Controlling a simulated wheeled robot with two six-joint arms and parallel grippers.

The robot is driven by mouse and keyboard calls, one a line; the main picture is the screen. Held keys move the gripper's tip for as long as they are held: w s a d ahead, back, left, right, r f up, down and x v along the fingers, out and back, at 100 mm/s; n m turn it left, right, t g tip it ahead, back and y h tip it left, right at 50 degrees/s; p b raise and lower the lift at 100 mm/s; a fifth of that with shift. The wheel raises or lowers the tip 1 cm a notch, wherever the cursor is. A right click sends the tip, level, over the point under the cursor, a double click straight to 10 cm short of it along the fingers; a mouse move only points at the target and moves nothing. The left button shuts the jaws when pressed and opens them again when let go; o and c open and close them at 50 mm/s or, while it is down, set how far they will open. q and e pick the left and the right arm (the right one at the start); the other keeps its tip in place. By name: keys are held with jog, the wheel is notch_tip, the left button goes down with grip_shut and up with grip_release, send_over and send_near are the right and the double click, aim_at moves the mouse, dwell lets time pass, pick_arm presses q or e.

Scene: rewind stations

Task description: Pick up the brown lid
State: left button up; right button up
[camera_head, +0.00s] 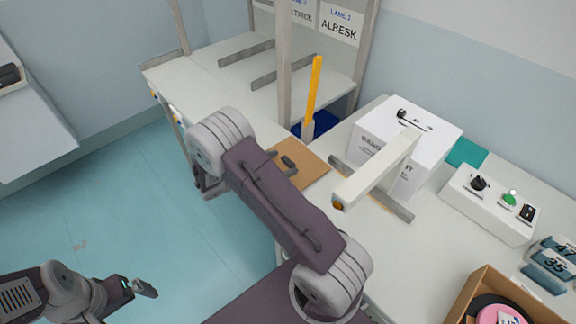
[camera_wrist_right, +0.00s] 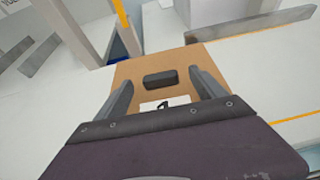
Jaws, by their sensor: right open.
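The brown lid (camera_head: 312,166) is a flat square board with a dark handle (camera_head: 289,162). It lies at the near edge of the white worktop and is partly hidden by my right arm. In the right wrist view the lid (camera_wrist_right: 136,72) lies straight ahead with its black handle (camera_wrist_right: 160,79) and a white label near it. My right gripper (camera_wrist_right: 161,80) is open, its fingers on either side of the handle in the picture; contact cannot be told. In the head view my right arm hides most of it. My left gripper (camera_head: 139,286) is low at left over the floor, away from the worktop.
A white box (camera_head: 425,150) stands right of the lid behind a pale bar (camera_head: 378,170). A yellow post (camera_head: 314,88) and a grey upright (camera_head: 285,70) stand behind it. A control box (camera_head: 487,205) and an open carton (camera_head: 480,285) are farther right.

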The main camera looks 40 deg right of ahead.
aim_at(292, 153)
jog(key=shift+x, duration=1.2)
jog(key=shift+a, duration=0.1)
jog(key=shift+c, duration=1.2)
jog(key=c, duration=1.2)
